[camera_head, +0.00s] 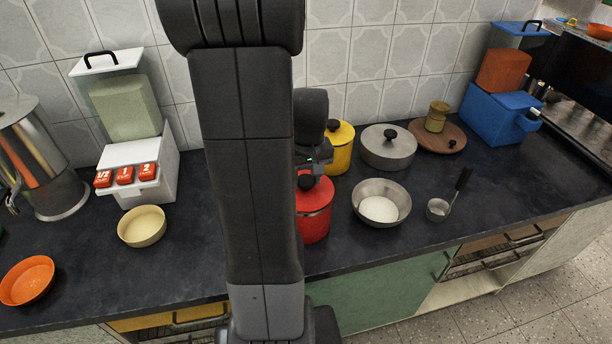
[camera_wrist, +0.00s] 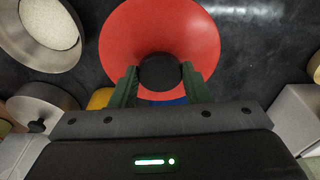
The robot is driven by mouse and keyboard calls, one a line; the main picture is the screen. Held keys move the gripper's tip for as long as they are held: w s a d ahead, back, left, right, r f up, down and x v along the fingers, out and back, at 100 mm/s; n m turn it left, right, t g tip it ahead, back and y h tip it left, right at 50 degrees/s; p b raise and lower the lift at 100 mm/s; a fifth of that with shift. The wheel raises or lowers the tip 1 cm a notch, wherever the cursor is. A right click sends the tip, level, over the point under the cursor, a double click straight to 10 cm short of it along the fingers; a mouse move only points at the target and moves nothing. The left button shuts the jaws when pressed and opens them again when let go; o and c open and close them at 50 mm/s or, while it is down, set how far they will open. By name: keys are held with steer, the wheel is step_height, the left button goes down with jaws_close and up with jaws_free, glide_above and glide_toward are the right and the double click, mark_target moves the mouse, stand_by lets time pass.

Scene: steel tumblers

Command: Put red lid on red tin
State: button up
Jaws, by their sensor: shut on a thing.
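My gripper (camera_head: 308,172) is shut on the black knob of the red lid (camera_head: 319,196). In the wrist view the knob sits between my two green fingertips (camera_wrist: 160,76), and the round red lid (camera_wrist: 160,22) fills the top middle. In the head view the lid is at the top of the red tin (camera_head: 314,225), lined up with it and roughly level. I cannot tell whether it rests fully on the rim. My arm covers the left side of both. In the wrist view the lid hides the tin.
A yellow tin (camera_head: 340,158) stands close behind. A steel bowl of white grains (camera_head: 368,206) is close on the right, with a grey lidded pot (camera_head: 388,152) behind it. A small measuring cup (camera_head: 437,211) lies further right. The counter's front right is clear.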

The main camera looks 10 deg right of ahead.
steer(key=shift+f+b, duration=0.45)
steer(key=shift+f, duration=0.2)
steer(key=o, duration=1.1)
steer(key=r, duration=0.4)
steer(key=s+r, duration=0.1)
steer(key=r, duration=0.8)
steer(key=shift+s+d+r, duration=0.1)
steer(key=shift+s+r, duration=0.25)
steer(key=shift+r, duration=0.05)
steer(key=shift+f, duration=0.1)
steer(key=f, duration=0.4)
steer(key=w+f, duration=0.1)
steer(key=f, duration=0.8)
steer(key=shift+w+f, duration=0.25)
steer(key=shift+w, duration=0.1)
steer(key=shift+r, duration=0.2)
